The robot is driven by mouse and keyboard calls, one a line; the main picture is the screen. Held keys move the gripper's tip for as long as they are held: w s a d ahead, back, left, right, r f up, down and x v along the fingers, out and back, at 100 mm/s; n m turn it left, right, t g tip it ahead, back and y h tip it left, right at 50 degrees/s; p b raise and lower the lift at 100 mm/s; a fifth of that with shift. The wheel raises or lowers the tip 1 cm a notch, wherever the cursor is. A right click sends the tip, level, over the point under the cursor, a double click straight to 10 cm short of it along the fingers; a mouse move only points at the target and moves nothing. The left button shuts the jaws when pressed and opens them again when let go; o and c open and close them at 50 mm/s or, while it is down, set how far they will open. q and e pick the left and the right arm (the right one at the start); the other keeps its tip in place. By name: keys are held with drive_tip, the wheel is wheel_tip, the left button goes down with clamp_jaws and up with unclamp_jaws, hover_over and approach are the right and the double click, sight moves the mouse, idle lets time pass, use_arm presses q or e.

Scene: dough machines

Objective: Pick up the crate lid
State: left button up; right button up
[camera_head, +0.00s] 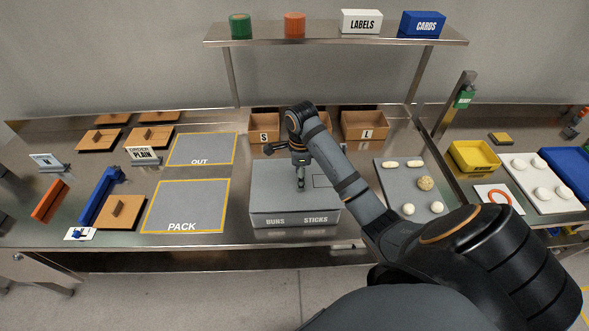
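A grey crate (295,219) marked BUNS and STICKS stands at the middle of the table's front. A flat grey lid (270,182) covers its top; a thin dark rectangle outline shows on the lid's right part. My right gripper (301,187) points straight down over the middle of the lid, its tips at or just above the surface. The fingers look close together, but I cannot tell whether they hold a handle or touch the lid. My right arm passes in front of the crate's right side. My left gripper is not in view.
Mats marked PACK (186,203) and OUT (201,149) lie left of the crate. Brown boxes (365,126) stand behind. A dough tray (391,177) lies to the right. A shelf (335,42) spans the back.

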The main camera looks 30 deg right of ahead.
drive_tip(key=s+r+p, duration=0.1)
drive_tip(key=s+r, duration=0.1)
drive_tip(key=r, duration=0.1)
drive_tip(key=shift+s+r, duration=0.15)
drive_tip(key=shift+s, duration=0.25)
drive_tip(key=s, duration=0.2)
drive_tip(key=s+r, duration=0.1)
drive_tip(key=s, duration=0.1)
drive_tip(key=s+r, duration=0.1)
drive_tip(key=s, duration=0.2)
drive_tip(key=shift+a, duration=0.25)
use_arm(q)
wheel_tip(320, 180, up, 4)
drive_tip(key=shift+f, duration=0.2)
use_arm(e)
drive_tip(key=shift+s+a+r, duration=0.1)
drive_tip(key=shift+s+a, duration=0.05)
drive_tip(key=shift+s, duration=0.15)
